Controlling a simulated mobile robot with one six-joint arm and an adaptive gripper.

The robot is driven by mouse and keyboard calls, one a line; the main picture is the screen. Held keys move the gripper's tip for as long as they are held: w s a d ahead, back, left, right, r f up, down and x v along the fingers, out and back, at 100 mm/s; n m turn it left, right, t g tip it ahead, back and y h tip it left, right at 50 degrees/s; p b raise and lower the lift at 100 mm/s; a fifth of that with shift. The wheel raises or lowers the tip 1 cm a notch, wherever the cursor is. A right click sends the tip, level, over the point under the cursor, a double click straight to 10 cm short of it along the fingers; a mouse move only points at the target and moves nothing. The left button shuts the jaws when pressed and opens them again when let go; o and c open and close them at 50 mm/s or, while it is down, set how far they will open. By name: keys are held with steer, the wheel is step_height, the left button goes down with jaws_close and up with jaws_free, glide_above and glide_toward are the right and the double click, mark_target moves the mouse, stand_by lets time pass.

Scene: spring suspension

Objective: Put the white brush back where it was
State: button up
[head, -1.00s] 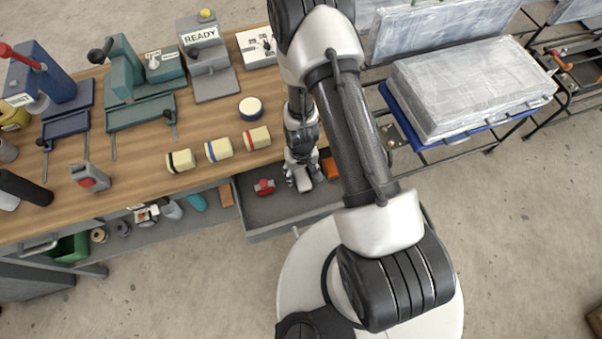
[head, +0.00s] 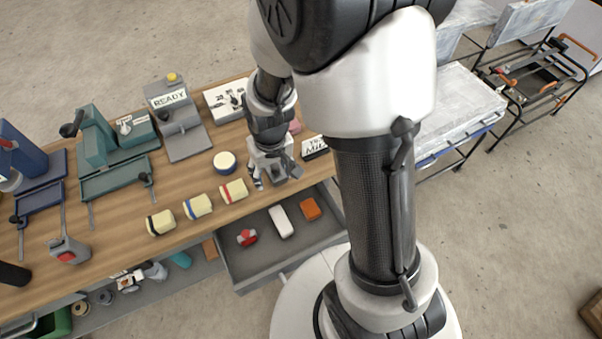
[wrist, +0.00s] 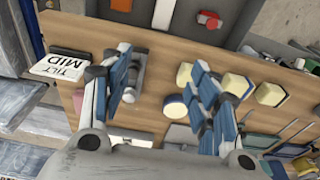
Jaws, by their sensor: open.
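The white brush (head: 280,222) lies in the open grey drawer (head: 285,258), between a red item (head: 246,237) and an orange block (head: 311,209). It also shows at the top of the wrist view (wrist: 163,14). My gripper (head: 275,180) is open above the table's front edge, behind the drawer and apart from the brush. In the wrist view, its two blue-faced fingers (wrist: 165,85) are spread wide with nothing held between them.
Three cream pieces with coloured bands, one with a red band (head: 233,190), stand along the table's front (head: 110,238). A round blue-and-cream piece (head: 225,162) is behind them. A READY fixture (head: 178,125) and a TILT MID sign (wrist: 62,65) stand on the table.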

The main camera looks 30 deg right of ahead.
steer(key=s+r+t, duration=0.1)
steer(key=s+r, duration=0.2)
steer(key=r, duration=0.5)
steer(key=s+r+t, duration=0.1)
steer(key=s+r, duration=0.2)
steer(key=r, duration=0.4)
steer(key=s+r+t, duration=0.1)
steer(key=s+r, duration=0.6)
steer(key=s, duration=0.3)
steer(key=shift+s, duration=0.25)
steer(key=shift+r, duration=0.1)
steer(key=shift+d, duration=0.15)
